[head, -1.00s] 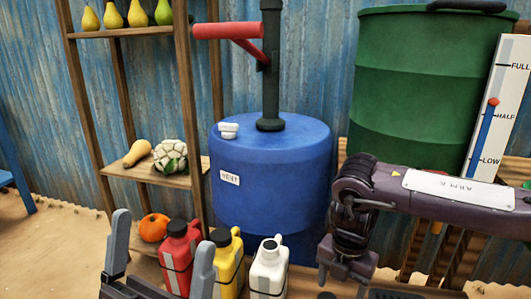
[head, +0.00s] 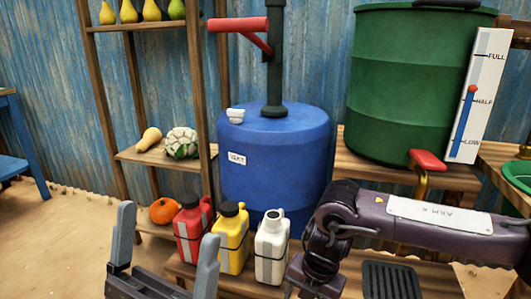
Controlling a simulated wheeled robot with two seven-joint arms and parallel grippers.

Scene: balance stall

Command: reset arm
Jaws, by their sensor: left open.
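My left gripper (head: 168,222) is at the bottom left of the head view. Its two grey fingers stand wide apart with nothing between them. The red jug (head: 189,235) shows behind and beyond the right finger. My right arm (head: 420,215) comes in from the right, with a white label plate on it. Its forearm lies roughly level, and its wrist (head: 322,245) bends down to the bottom edge. The fingers of the right gripper are out of the picture.
A yellow jug (head: 232,240) and an open white jug (head: 271,250) stand beside the red one on a wooden bench. Behind are a blue barrel (head: 275,170) with a pump, a green drum (head: 405,90) and a level gauge (head: 480,95). A shelf with produce stands left.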

